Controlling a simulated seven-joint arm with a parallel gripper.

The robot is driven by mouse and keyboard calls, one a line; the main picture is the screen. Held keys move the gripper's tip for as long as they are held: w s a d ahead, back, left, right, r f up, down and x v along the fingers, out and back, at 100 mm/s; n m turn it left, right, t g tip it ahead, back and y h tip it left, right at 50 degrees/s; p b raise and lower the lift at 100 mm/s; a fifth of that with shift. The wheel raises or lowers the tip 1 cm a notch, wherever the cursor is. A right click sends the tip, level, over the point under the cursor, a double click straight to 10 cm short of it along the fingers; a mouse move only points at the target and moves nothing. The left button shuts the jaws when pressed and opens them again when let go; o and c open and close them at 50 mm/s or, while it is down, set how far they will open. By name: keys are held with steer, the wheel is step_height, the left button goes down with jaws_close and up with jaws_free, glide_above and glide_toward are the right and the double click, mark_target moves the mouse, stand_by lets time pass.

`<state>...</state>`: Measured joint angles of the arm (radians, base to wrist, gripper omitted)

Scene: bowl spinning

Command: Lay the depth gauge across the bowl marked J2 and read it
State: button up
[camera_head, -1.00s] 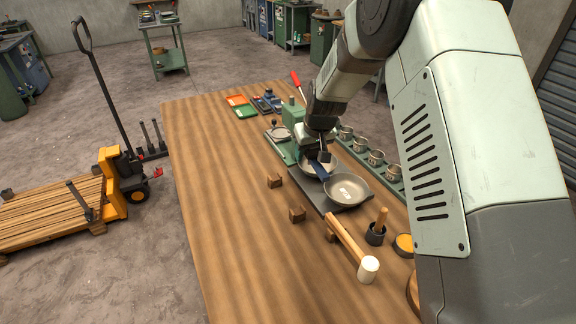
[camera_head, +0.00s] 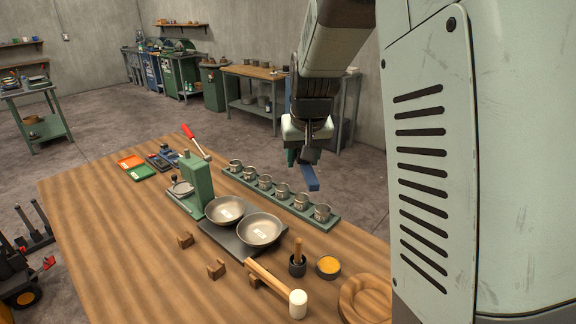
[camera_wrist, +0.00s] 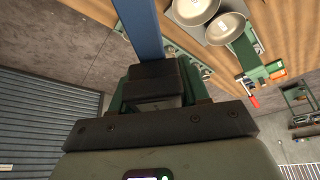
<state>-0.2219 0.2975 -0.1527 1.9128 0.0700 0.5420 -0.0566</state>
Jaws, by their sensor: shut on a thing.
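Two grey metal bowls sit side by side on a dark plate (camera_head: 225,243) on the wooden table. The left bowl (camera_head: 225,218) and the right bowl (camera_head: 259,238) each have a white label inside, too small to read, so I cannot tell which is J2. My gripper (camera_head: 305,160) is shut on a blue bar (camera_head: 311,180), which looks like the depth gauge, held up in the air, apart from the bowls. In the wrist view the blue bar (camera_wrist: 143,30) runs out from the jaws, and both bowls show at the top (camera_wrist: 225,30). The gauge's scale is not visible.
A green rack (camera_head: 290,205) of several small cups runs behind the bowls. A mallet (camera_head: 298,303), a dark pot (camera_head: 297,265) and wooden blocks (camera_head: 185,239) lie in front. The table's left part is clear.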

steer(key=w+a+f+n, duration=0.1)
steer(key=w+a+f, duration=0.5)
steer(key=w+a, duration=0.35)
steer(key=w+a+f+n, duration=0.1)
steer(key=w+a+f, duration=0.65)
steer(key=w, duration=0.25)
steer(key=shift+y, duration=0.4)
steer(key=shift+w+a+f, duration=0.2)
steer(key=shift+a+f, duration=0.85)
steer(key=shift+f, duration=1.4)
steer(key=shift+w+a+f, duration=0.2)
steer(key=shift+a+f, duration=0.85)
steer(key=shift+f, duration=1.45)
steer(key=shift+w+a+f, duration=0.2)
steer(key=shift+a+f, duration=0.85)
steer(key=shift+f, duration=1.4)
steer(key=shift+f, duration=0.3)
steer(key=o, duration=1.3)
